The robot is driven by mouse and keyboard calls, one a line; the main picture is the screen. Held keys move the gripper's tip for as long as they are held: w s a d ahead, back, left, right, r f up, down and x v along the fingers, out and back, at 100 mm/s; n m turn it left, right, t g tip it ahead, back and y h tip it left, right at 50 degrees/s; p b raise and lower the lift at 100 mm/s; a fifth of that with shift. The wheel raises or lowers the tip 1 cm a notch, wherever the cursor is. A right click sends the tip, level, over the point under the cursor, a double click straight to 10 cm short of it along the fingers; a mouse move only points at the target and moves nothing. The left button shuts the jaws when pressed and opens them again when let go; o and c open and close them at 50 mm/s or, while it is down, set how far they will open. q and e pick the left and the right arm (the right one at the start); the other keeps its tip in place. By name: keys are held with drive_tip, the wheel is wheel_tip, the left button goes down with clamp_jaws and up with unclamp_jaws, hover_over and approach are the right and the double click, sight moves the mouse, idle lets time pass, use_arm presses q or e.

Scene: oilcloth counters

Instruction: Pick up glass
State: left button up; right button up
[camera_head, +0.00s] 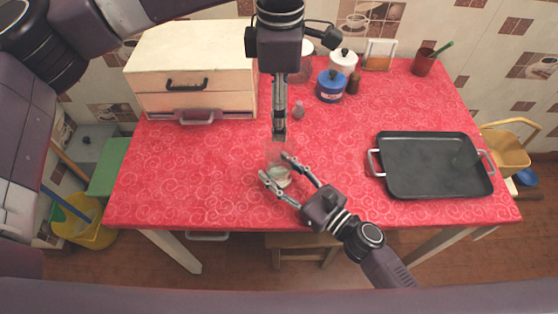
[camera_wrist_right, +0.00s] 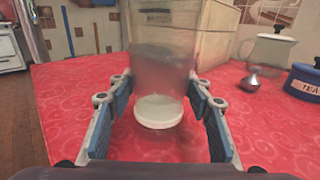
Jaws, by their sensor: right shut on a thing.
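A clear glass (camera_head: 279,166) stands near the front middle of the red counter (camera_head: 190,180). My right gripper (camera_head: 277,172) reaches in from the front right, with one finger on each side of the glass. In the right wrist view the glass (camera_wrist_right: 168,45) shows upright, with its pale round base low between the blue finger pads of my right gripper (camera_wrist_right: 160,105). The gripper is shut on it. My left gripper (camera_head: 279,132) points down just behind the glass; its fingers are seen edge-on, so their opening cannot be told.
A cream drawer box (camera_head: 190,55) stands at the back left. A black tray (camera_head: 420,170) lies at right. The left front is clear.

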use_arm(q)
approach(279, 148)
drive_tip(key=s+f, duration=0.1)
drive_tip(key=f, duration=0.1)
drive_tip(key=s+f, duration=0.1)
drive_tip(key=f, duration=0.1)
drive_tip(key=s+f, duration=0.1)
drive_tip(key=f, duration=0.1)
drive_tip(key=shift+f, duration=0.2)
drive_tip(key=shift+w, duration=0.1)
drive_tip(key=c, duration=1.9)
use_arm(e)
drive_tip(key=o, duration=1.4)
use_arm(q)
wheel_tip(279, 148, up, 10)
drive_tip(key=shift+r, duration=0.1)
use_arm(e)
drive_tip(key=v, duration=1.2)
